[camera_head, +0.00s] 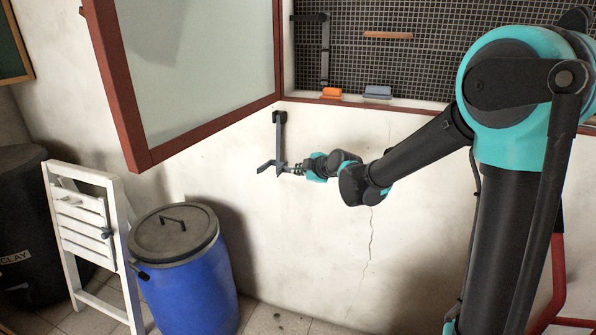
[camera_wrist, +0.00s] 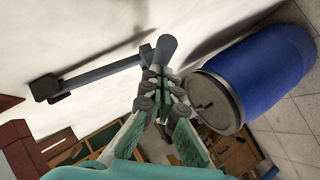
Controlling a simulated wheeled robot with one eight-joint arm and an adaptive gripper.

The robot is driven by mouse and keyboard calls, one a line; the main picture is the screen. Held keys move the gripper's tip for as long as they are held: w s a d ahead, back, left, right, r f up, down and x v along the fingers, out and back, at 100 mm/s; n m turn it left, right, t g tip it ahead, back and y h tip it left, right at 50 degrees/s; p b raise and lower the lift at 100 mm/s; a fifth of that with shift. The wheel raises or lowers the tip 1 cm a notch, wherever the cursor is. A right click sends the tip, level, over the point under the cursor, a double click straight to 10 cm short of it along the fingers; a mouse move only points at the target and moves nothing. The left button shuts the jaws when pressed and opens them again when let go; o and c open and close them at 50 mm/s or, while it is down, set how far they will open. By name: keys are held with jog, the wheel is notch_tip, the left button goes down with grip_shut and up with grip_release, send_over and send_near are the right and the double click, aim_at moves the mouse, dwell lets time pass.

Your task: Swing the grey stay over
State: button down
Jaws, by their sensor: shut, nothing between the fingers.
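The grey stay (camera_head: 280,140) is a bar on the white wall below the window, hanging nearly straight down from a dark pivot block, with a crosswise grip at its lower end. In the wrist view the stay (camera_wrist: 105,72) runs from its block at left to a thick round grip at the fingertips. My gripper (camera_head: 288,169) is beside the stay's lower end, on its right. In the wrist view my gripper (camera_wrist: 161,73) has its fingers together, with nothing seen between them. Whether the fingertips touch the grip is unclear.
A red-framed window sash (camera_head: 133,120) stands open above left of the stay. Orange (camera_head: 332,92) and grey-blue (camera_head: 378,92) blocks sit on the sill. A blue barrel (camera_head: 190,285) and a white folding chair (camera_head: 85,225) stand below left. The wall right of my gripper is bare.

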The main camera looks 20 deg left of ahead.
jog(key=shift+w+d+f, duration=0.1)
jog(key=shift+w+f, duration=0.2)
jog(key=shift+w, duration=0.2)
jog(key=shift+w+f, duration=0.25)
jog(key=shift+w, duration=0.2)
